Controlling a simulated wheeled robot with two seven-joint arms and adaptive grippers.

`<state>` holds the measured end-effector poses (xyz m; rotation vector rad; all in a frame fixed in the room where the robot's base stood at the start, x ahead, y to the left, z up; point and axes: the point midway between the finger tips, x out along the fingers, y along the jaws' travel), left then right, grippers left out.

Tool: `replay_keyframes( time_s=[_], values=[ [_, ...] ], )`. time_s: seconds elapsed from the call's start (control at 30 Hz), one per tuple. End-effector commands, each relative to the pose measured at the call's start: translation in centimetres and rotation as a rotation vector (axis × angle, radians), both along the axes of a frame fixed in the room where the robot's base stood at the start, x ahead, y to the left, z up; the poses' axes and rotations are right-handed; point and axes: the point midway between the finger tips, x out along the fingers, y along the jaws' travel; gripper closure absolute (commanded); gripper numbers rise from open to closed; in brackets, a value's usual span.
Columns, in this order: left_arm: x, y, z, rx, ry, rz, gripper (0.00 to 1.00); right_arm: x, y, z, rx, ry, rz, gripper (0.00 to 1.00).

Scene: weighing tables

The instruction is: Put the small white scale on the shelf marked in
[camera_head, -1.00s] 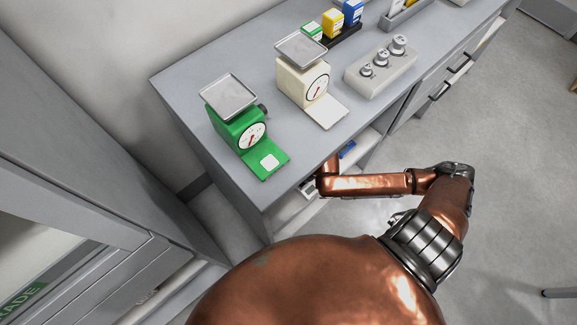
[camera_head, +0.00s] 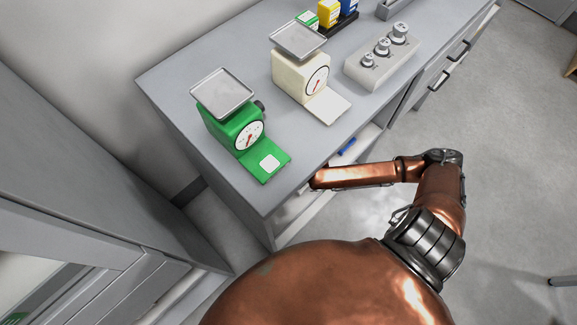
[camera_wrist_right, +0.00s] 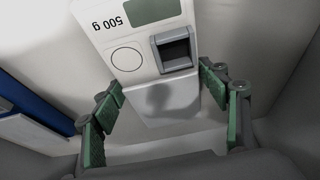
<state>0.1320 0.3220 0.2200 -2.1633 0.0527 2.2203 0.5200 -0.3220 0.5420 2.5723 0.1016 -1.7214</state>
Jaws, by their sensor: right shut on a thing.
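In the head view my right arm reaches under the worktop, and the gripper and the scale are hidden there. I cannot tell whether the scale rests on the shelf. The shelf's mark is not readable. My left gripper is not in view.
A green dial scale (camera_head: 236,128) and a cream dial scale (camera_head: 302,77) stand on the grey worktop (camera_head: 190,62). A block with metal weights (camera_head: 382,60) is beside them. A blue thing (camera_head: 347,147) lies under the worktop. A grey cabinet (camera_head: 70,160) stands at the left.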

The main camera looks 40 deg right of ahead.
Motion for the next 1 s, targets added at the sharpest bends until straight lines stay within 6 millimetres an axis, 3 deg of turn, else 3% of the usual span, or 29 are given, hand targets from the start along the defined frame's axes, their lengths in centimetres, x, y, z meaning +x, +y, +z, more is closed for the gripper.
replay_keyframes(
  time_s=[0.3,0.33,0.53,1.0],
  values=[
    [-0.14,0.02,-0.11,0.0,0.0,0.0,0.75,0.06,0.01,-0.05,0.0,-0.003,0.0,0.68],
    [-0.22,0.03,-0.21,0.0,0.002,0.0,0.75,0.02,-0.02,-0.11,-0.001,-0.001,0.0,0.3],
    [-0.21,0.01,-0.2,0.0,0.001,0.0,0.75,0.0,-0.01,-0.14,0.0,-0.001,0.0,0.17],
    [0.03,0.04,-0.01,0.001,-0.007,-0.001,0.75,-0.18,0.02,0.73,0.001,-0.002,0.001,0.15]
  ],
)
